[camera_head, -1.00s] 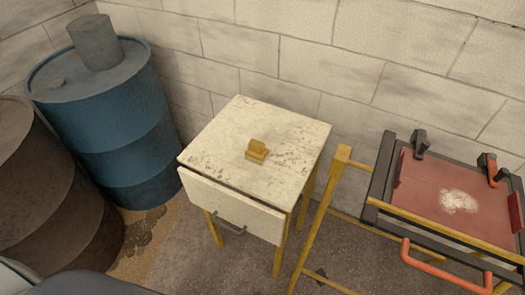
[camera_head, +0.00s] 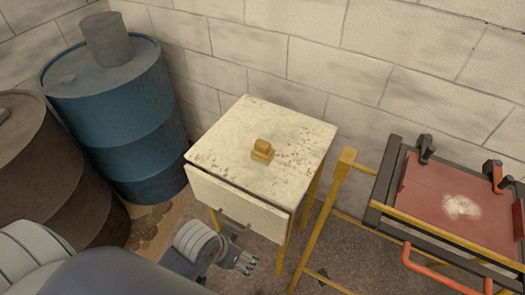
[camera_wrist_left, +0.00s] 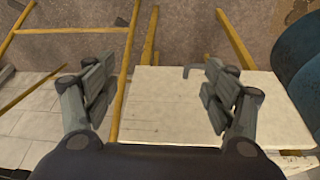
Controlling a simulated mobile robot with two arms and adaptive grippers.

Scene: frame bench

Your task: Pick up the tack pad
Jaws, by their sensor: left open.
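A small mustard-yellow block with a raised grip, which I take for the tack pad (camera_head: 262,151), sits on the worn white top of a small cabinet (camera_head: 225,135) in the head view. My left gripper (camera_head: 246,263) is low in front of the cabinet, below its drawer, and well apart from the pad. In the left wrist view the left gripper (camera_wrist_left: 158,76) is open and empty, its fingers wide apart before a pale cabinet panel (camera_wrist_left: 170,105). The pad does not show in that view. My right gripper is not in view.
The cabinet's drawer (camera_head: 238,203) is slightly ajar. A blue barrel (camera_head: 120,120) and a brown barrel (camera_head: 60,175) stand at the left. A yellow-legged frame with a red panel (camera_head: 435,190) stands at the right. A block wall (camera_head: 330,60) is close behind.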

